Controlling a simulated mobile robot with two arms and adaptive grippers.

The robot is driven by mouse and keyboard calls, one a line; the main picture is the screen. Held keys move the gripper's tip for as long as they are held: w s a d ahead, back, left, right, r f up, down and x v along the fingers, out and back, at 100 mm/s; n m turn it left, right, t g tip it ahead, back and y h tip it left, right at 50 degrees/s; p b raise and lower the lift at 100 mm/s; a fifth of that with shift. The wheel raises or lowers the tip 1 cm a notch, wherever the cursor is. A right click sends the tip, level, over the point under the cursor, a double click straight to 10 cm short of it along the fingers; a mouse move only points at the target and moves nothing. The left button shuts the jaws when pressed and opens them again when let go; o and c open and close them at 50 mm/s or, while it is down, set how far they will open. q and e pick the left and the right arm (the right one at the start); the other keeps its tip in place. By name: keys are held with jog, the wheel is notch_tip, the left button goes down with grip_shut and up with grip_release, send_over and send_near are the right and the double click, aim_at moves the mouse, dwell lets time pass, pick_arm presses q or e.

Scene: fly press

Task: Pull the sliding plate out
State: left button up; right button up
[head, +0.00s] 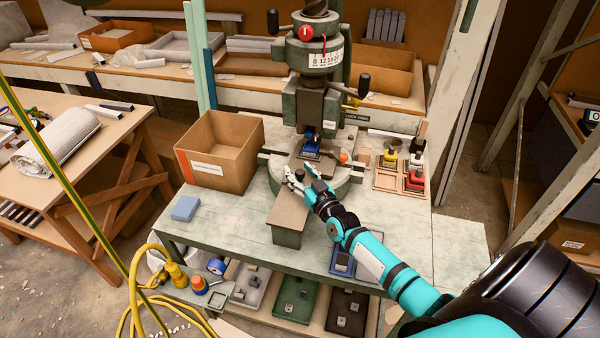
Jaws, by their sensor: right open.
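The green fly press (318,55) stands on the workbench. Its sliding plate (308,165) is a brownish plate under the ram, with a blue piece (311,153) on it. A small dark knob (300,173) shows at the plate's front. My right gripper (301,177) is open at this knob, with its fingers on either side of it; I cannot tell whether they touch it. A flat-topped guide block (287,210) sticks out towards me below the gripper. My left gripper is out of view.
An open cardboard box (221,150) stands left of the press, with a blue block (185,208) in front of it. A wooden tray (387,178) with yellow and red pieces is at the right. The front left bench top is mostly clear.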

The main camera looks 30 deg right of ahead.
grip_shut()
